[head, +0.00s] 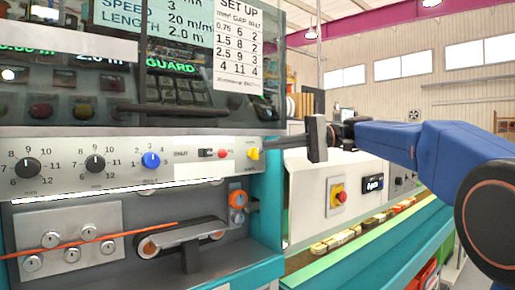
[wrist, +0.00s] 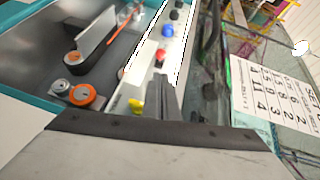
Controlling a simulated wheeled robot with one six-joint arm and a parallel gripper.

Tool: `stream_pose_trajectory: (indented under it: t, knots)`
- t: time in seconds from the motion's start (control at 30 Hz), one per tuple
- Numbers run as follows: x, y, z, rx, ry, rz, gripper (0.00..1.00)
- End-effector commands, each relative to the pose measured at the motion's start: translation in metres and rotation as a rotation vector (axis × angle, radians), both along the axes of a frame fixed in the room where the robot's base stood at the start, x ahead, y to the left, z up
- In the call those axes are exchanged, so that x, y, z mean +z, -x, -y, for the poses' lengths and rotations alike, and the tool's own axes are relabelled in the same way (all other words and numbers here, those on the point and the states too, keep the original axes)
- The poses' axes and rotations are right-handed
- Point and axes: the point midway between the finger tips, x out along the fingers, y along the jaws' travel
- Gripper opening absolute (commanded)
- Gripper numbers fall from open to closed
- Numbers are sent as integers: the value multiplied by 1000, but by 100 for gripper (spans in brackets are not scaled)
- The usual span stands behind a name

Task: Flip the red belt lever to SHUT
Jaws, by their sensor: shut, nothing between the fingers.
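The red belt lever (head: 222,153) is a small red-tipped part on the white control strip. Its tip lies to the right of its dark pivot, and the word SHUT is printed to the left of the pivot. My gripper (head: 316,139) is to the right of the lever in the head view, in front of the machine. Its fingers (wrist: 164,82) are together and empty in the wrist view. I cannot tell whether they touch the lever.
A yellow knob (head: 253,154) sits right of the lever, and a blue-capped dial (head: 151,160) is to the left. A dark overhanging screen panel (head: 140,117) is above. Below are an orange knob (head: 238,199) and a belt guide (head: 180,236). A red stop button (head: 340,197) is farther right.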

Motion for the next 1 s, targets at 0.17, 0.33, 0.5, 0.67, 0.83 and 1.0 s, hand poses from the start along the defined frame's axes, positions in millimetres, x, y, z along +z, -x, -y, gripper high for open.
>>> stream_pose_trajectory:
  t: [0.17,0.33,0.5,0.67,0.83,1.0]
  knots:
    - [-3,2,-25,4,1,0,0]
    - [-7,3,-53,4,1,-1,0]
    - [-10,4,-75,3,0,0,0]
    - [-12,4,-88,2,0,0,0]
    - [-13,4,-93,2,0,0,0]
    - [-13,4,-92,1,0,0,0]
